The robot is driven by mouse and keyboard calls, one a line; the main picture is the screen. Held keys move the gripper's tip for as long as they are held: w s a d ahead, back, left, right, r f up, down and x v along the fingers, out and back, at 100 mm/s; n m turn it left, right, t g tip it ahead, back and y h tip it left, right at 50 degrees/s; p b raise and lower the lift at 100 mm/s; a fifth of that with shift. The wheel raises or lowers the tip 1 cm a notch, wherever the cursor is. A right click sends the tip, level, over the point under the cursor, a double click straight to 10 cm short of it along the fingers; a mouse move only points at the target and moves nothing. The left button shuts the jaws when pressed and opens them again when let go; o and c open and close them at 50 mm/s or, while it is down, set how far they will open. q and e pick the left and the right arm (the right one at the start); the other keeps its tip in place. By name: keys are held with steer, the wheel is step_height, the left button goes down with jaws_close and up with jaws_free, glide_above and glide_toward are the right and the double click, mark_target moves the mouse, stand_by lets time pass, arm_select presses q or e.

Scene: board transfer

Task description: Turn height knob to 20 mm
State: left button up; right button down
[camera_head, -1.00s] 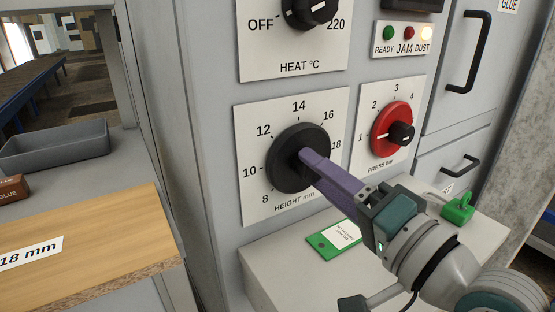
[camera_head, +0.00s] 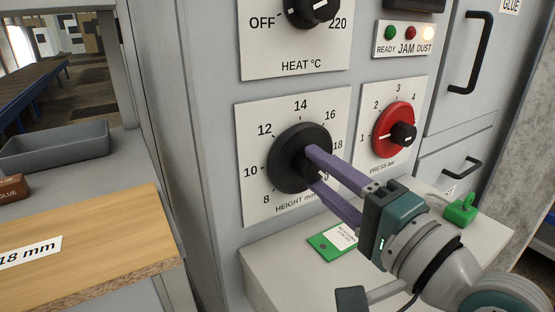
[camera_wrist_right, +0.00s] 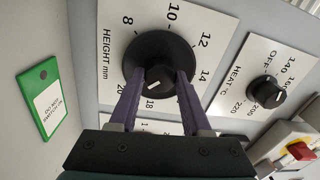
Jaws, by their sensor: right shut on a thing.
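The black height knob (camera_head: 288,158) sits on a white dial plate marked HEIGHT mm (camera_head: 252,205) on the grey machine front. My right gripper (camera_head: 309,163) is shut on the knob's raised grip, one purple finger on each side. In the right wrist view the knob (camera_wrist_right: 158,50) shows between the fingers. A short white line on its grip slants toward the 18 and 20 side; I cannot tell which mark it meets. In the head view the gripper covers the dial's lower right and the 20. My left gripper is not in view.
A red pressure knob (camera_head: 388,125) is close to the right of the gripper, and the heat knob (camera_head: 310,10) is above. A green tag (camera_head: 326,246) and a green clip (camera_head: 461,209) lie on the ledge below. A board labelled 18 mm (camera_head: 100,240) lies left.

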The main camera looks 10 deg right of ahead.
steer(key=shift+c, duration=1.8)
jaws_free()
steer(key=v, duration=1)
steer(key=shift+p, duration=0.4)
